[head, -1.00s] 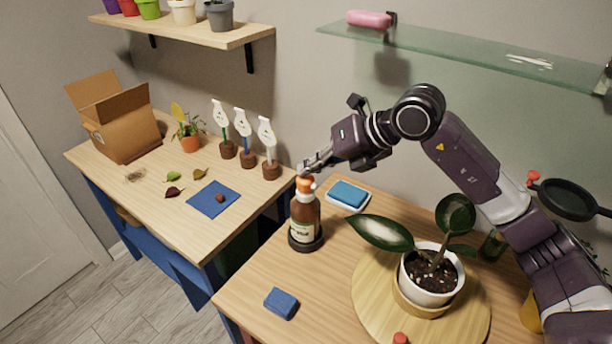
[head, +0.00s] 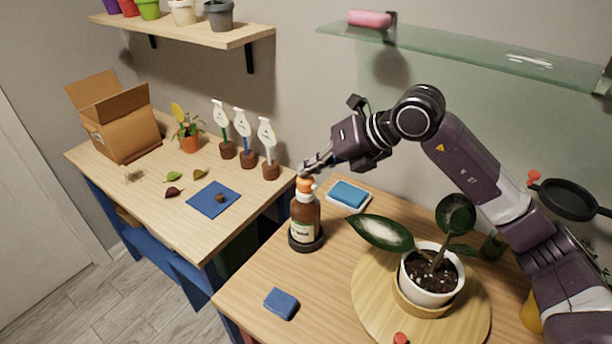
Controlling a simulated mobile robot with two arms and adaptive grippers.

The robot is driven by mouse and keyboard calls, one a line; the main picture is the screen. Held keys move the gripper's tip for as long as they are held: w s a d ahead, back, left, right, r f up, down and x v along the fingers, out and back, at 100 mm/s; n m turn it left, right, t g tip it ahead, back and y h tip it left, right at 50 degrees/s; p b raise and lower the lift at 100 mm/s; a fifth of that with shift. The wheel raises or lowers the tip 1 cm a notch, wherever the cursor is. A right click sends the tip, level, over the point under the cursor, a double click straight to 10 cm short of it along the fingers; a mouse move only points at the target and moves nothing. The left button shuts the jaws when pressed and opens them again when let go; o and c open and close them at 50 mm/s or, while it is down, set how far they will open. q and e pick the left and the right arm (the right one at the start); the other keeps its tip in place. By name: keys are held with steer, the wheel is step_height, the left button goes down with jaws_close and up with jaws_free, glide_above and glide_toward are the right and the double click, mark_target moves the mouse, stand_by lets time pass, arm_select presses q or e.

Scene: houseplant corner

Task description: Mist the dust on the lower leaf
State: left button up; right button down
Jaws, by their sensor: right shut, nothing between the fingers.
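A brown spray bottle (head: 305,218) with an orange top and a pale label stands upright in a dark round base on the right-hand table. My right gripper (head: 303,171) is shut and empty at the bottle's orange top; I cannot tell whether it touches it. The potted plant (head: 433,278) stands in a white pot on a round wooden board (head: 372,310). Its lower leaf (head: 381,233) reaches left towards the bottle and carries a pale dusty patch. A second leaf (head: 455,214) stands higher. My left gripper is out of view.
A blue sponge in a white dish (head: 348,195) lies behind the bottle, and another blue sponge (head: 281,303) lies at the front. A glass shelf (head: 470,58) hangs above my right arm. A gap separates the tables.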

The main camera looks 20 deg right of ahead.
mark_target(309, 179)
steer(key=shift+f+b, duration=0.3)
steer(key=shift+f, duration=0.15)
steer(key=shift+r, duration=0.3)
steer(key=shift+r+p, duration=2.25)
steer(key=shift+r, duration=0.9)
